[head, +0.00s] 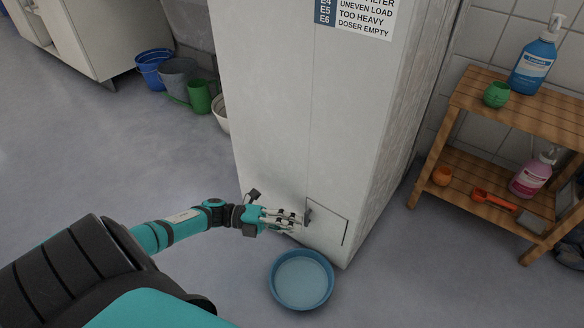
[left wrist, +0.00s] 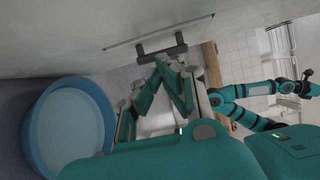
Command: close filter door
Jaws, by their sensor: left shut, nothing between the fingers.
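The filter door (head: 328,222) is a small square panel low on the front of the white machine (head: 275,110). It looks flush or nearly so, with a dark line along its right edge. A dark handle (head: 308,216) is at its left side and also shows in the left wrist view (left wrist: 160,49). My left gripper (head: 299,217) is shut and empty, its fingertips right by the handle; I cannot tell whether they touch. My right arm shows in the left wrist view, with its gripper (left wrist: 304,76) small and its jaws unclear.
A blue basin (head: 301,279) stands on the floor just below the door. A wooden shelf (head: 510,115) with bottles and small items stands to the right. Several buckets (head: 178,75) stand at the back left. The floor at left is clear.

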